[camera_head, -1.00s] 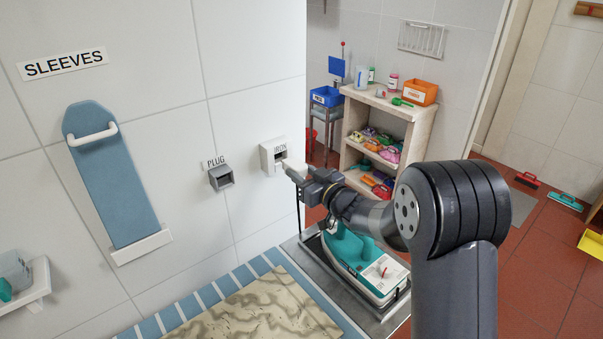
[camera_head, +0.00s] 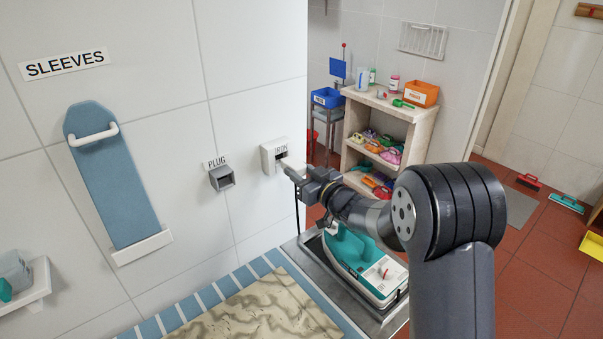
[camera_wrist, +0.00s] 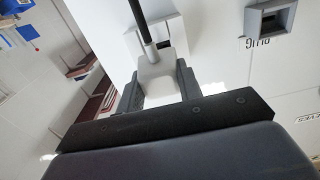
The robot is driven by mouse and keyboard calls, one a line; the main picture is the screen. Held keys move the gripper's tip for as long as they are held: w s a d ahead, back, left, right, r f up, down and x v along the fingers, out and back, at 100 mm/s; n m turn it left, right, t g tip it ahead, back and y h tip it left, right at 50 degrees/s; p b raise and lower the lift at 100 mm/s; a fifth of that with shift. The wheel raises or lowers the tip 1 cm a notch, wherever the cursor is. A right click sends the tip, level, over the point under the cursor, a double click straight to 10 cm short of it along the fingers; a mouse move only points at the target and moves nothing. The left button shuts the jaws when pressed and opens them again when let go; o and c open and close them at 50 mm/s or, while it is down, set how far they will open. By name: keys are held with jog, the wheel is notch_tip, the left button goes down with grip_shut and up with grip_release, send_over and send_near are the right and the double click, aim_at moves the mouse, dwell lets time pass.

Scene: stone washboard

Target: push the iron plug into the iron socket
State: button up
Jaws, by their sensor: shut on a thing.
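The iron socket (camera_head: 269,160) is a white box on the tiled wall, labelled IRON, with a dark opening. My gripper (camera_head: 298,173) is in front of it, shut on the white iron plug (camera_head: 289,165). In the wrist view, the plug (camera_wrist: 161,77) sits between both fingers, with its black cord running up across the socket (camera_wrist: 172,32). The plug's front end is at the socket's opening. I cannot tell whether it is inside, because the plug and cord hide the contact. The teal and white iron (camera_head: 366,262) stands below, partly behind my arm.
A grey holder (camera_head: 221,178) labelled PLUG is on the wall left of the socket. A blue sleeve board (camera_head: 112,190) hangs further left. Below is a blue-edged worktop with a marbled slab (camera_head: 250,312). A shelf (camera_head: 420,125) with bottles and bins stands behind.

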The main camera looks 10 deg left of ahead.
aim_at(292, 166)
jog(key=shift+x, duration=1.8)
jog(key=o, duration=1.3)
jog(key=shift+c, duration=0.2)
jog(key=b+v, duration=0.2)
jog(key=v, duration=0.8)
jog(key=shift+s+d, duration=0.25)
jog(key=shift+w, duration=0.1)
jog(key=p+x, duration=0.2)
jog(key=x, duration=0.8)
jog(key=shift+w+a, duration=0.1)
jog(key=shift+a, duration=0.15)
jog(key=shift+d, duration=0.25)
jog(key=shift+a, duration=0.15)
